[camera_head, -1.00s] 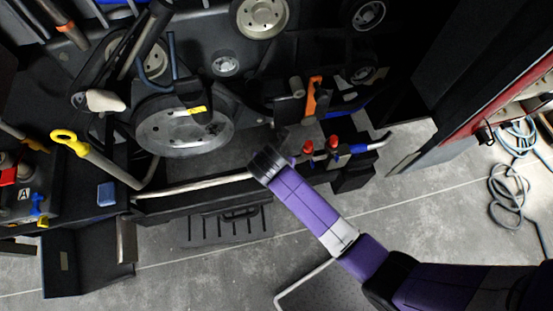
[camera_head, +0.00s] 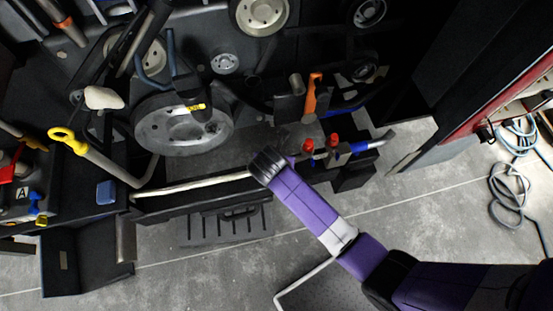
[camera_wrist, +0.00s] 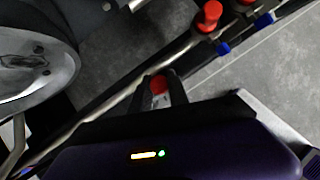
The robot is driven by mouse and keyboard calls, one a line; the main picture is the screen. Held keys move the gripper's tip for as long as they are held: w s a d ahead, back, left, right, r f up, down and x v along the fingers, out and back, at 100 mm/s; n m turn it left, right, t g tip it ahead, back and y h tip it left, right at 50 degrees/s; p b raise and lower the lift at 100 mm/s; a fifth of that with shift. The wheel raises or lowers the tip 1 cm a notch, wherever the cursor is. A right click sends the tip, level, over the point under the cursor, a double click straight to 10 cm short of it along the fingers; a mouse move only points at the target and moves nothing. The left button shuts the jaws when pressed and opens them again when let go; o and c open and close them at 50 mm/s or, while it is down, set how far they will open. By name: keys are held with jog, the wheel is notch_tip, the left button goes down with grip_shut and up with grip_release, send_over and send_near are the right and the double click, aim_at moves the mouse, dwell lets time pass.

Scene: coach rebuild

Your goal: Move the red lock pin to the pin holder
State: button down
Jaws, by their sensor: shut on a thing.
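In the wrist view my gripper (camera_wrist: 161,92) is shut on a red-topped pin (camera_wrist: 160,84), with the red end between the dark fingers and a pale part below it. Two more red-capped pins (camera_wrist: 209,16) (camera_wrist: 243,2) stand on small mounts beside a pale bar, above and right of my gripper. In the head view they show as a left red pin (camera_head: 308,147) and a right red pin (camera_head: 333,140), just right of my wrist. There my wrist hides my fingers and the held pin. I cannot tell which part is the pin holder.
A long pale bar (camera_head: 190,187) runs below the large pulley (camera_head: 183,127). An orange handle (camera_head: 312,96) stands above the red pins. A yellow-handled tool (camera_head: 85,148) lies at left. Grey floor (camera_head: 390,235) is open at lower right, with coiled hoses (camera_head: 508,185) beyond.

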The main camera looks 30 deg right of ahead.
jog(key=shift+f, duration=0.35)
jog(key=c, duration=0.8)
grip_release()
jog(key=shift+o, duration=0.2)
jog(key=shift+p+v, duration=1.15)
jog(key=shift+v, duration=2.9)
jog(key=v, duration=0.7)
jog(key=shift+r+b, duration=0.4)
jog(key=shift+b, duration=0.05)
